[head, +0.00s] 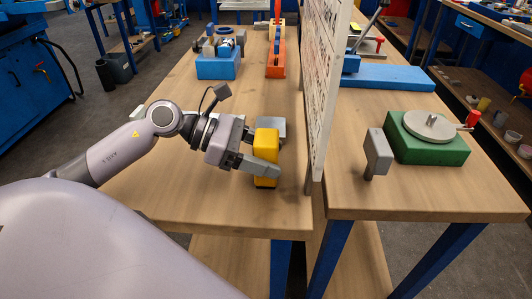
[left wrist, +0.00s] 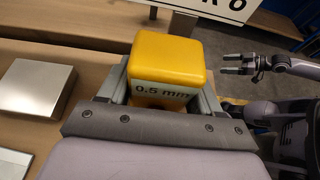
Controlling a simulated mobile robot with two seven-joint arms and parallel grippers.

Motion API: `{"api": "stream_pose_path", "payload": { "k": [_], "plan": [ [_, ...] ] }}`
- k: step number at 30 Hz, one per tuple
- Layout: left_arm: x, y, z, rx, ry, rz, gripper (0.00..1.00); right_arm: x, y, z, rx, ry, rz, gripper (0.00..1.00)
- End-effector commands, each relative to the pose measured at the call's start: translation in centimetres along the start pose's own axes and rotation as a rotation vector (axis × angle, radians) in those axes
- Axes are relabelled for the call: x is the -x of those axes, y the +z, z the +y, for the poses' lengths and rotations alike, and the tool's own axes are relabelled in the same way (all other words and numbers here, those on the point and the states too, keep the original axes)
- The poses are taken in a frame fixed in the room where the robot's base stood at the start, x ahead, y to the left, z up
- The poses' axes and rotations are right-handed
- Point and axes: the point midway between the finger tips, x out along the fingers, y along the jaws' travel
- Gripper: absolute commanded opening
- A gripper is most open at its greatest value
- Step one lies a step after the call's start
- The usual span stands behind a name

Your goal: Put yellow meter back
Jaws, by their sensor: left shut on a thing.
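The yellow meter (head: 266,142) is a rounded yellow block. It sits between the fingers of my left gripper (head: 262,158), over the right side of the left wooden table. In the left wrist view the yellow meter (left wrist: 166,62) is clasped from both sides by the left gripper (left wrist: 165,85), and its label reads "0.5 mm". I cannot tell whether its underside touches the table. My right gripper (left wrist: 238,64) shows only in the left wrist view, with its fingers apart and nothing between them.
A silver-grey block (head: 274,124) is just behind the meter; a similar block (left wrist: 38,86) shows in the left wrist view. A white board (head: 325,75) stands upright close on the right. A blue device (head: 218,64) and orange stand (head: 276,60) are farther back. The left table's front is clear.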

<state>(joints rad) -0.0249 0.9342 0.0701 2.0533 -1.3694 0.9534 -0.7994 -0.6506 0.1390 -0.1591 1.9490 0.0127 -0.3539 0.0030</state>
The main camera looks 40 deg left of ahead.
Motion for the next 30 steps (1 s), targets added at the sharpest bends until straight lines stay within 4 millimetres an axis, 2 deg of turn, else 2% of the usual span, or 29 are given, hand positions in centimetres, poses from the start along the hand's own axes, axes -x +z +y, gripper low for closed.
{"api": "stream_pose_path", "payload": {
  "k": [10, 11, 12, 13, 25, 30],
  "plan": [
    [-0.1, -0.3, 0.0, -0.002, 0.001, -0.002, 0.19, -0.3, 0.4, 0.0, 0.0, 0.0, 0.0, 0.81],
    [-0.1, -0.2, 0.0, -0.001, 0.0, 0.0, 0.74, -0.2, 0.2, 0.0, 0.0, 0.0, 0.0, 0.81],
    [-0.1, -0.2, 0.0, -0.001, 0.0, 0.0, 0.87, -0.2, 0.2, 0.0, 0.0, 0.0, 0.0, 0.81],
    [-0.1, -0.2, 0.0, -0.001, 0.0, 0.0, 0.89, -0.2, 0.2, 0.0, 0.0, 0.0, 0.0, 0.81],
    [0.1, 0.1, 0.0, 0.0, 0.001, 0.0, 0.89, 0.0, -0.1, 0.0, 0.001, 0.0, 0.001, 0.81],
    [1.7, -0.2, 0.0, 0.003, 0.002, 0.002, 0.89, -0.3, 0.2, 0.0, 0.002, 0.0, 0.003, 0.81]
  ]
}}
